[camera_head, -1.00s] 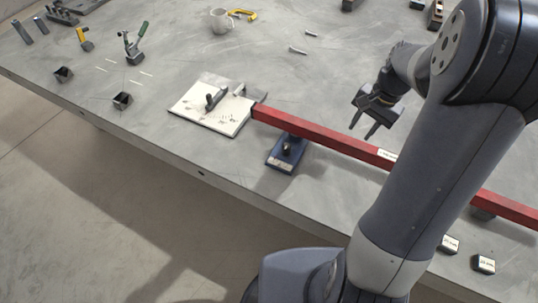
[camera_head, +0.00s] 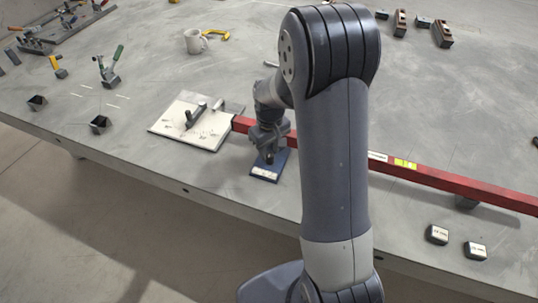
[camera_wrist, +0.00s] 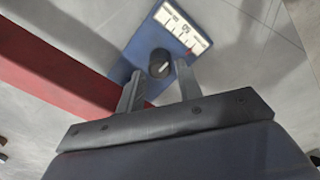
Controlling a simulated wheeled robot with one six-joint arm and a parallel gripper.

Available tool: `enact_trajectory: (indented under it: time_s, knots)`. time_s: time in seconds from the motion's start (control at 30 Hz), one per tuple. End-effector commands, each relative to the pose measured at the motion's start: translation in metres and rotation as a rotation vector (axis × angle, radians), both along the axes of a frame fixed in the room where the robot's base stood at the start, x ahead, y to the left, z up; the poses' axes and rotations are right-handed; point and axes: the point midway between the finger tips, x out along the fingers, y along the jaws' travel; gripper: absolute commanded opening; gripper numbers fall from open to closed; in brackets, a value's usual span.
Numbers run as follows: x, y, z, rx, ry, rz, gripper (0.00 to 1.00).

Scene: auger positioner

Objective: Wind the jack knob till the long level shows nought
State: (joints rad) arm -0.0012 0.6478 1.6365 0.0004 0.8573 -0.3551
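The long level is a red bar (camera_head: 450,183) lying across the table, with a yellow-green vial (camera_head: 405,163) on top; its reading is too small to tell. The blue jack (camera_head: 268,169) stands by the bar's left end. In the wrist view the jack's plate (camera_wrist: 197,15) shows a white scale (camera_wrist: 181,30) with a red pointer, and the round black knob (camera_wrist: 160,63) beside it. My gripper (camera_wrist: 161,72) is open, pointing down at the jack, its two fingertips on either side of the knob. Whether they touch it I cannot tell. In the head view my arm partly hides the jack and bar.
A white board (camera_head: 190,135) with dark parts lies left of the bar's end. Two small labelled blocks (camera_head: 437,234) (camera_head: 475,250) lie near the front edge. A mug (camera_head: 194,41), a yellow clamp (camera_head: 216,34) and tools are farther back. The table behind the bar is mostly clear.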

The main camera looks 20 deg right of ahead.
Motion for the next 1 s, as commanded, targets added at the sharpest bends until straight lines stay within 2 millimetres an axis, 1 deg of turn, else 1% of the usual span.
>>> enact_trajectory:
  time_s: [0.03, 0.2, 0.33, 0.6, 0.9, 1.0]
  knots:
    - [-0.001, 0.000, -0.009, 0.000, 0.004, -0.001, 0.34]
    - [-0.001, 0.000, -0.027, 0.000, 0.002, -0.001, 0.34]
    - [0.000, 0.000, -0.032, 0.001, 0.000, -0.002, 0.34]
    - [0.000, 0.000, -0.033, 0.001, 0.000, -0.002, 0.33]
    - [0.000, 0.000, -0.033, 0.001, -0.001, -0.002, 0.09]
    - [0.000, 0.000, -0.032, 0.001, -0.001, -0.002, 0.02]
